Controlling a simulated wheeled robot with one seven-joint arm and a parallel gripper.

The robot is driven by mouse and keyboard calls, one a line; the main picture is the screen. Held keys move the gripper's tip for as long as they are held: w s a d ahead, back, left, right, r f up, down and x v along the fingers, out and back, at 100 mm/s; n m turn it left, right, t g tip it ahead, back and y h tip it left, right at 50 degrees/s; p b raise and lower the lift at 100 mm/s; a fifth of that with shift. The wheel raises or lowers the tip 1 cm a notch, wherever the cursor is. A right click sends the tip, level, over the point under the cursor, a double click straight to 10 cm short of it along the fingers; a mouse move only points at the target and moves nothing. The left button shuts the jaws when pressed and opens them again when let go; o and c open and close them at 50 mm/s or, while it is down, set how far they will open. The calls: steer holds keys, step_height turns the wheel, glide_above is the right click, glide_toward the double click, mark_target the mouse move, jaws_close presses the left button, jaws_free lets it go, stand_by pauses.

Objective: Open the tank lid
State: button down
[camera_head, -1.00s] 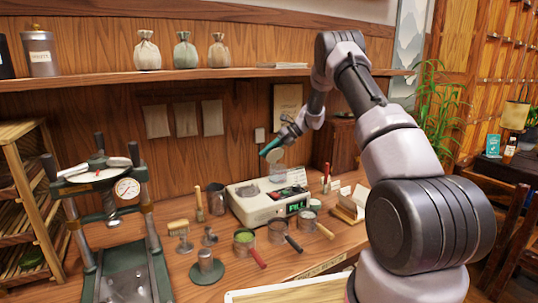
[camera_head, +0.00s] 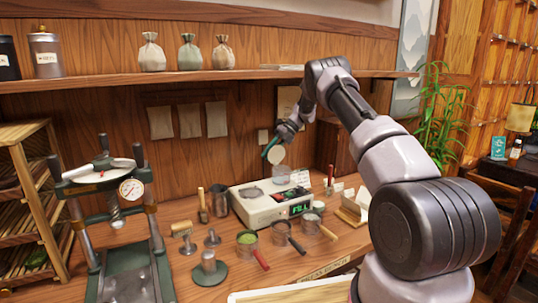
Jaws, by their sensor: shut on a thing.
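The machine (camera_head: 252,208) is a cream box on the counter with a lit green "FILL" display. A clear tank (camera_head: 284,175) stands at its back right. The tank lid (camera_head: 276,155) shows as a pale round disc, tilted up steeply above the tank's mouth. My gripper (camera_head: 267,153), with teal fingers, is at the lid's upper left edge and is shut on it. The exact contact is small and partly hidden by the fingers. Whether the lid is still joined to the tank at its lower edge, I cannot tell.
A wooden shelf (camera_head: 200,77) with cloth bags runs above. A press (camera_head: 124,235) stands at left. Cups with handles, including one of green tea (camera_head: 247,241), and a tamper (camera_head: 209,266) crowd the counter before the machine. A card holder (camera_head: 350,216) is at right.

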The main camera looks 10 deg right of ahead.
steer(key=c, duration=0.7)
jaws_free()
steer(key=shift+c, duration=0.2)
steer(key=v, duration=1)
steer(key=shift+d+r, duration=0.2)
steer(key=shift+d, duration=0.15)
steer(key=shift+w, duration=0.1)
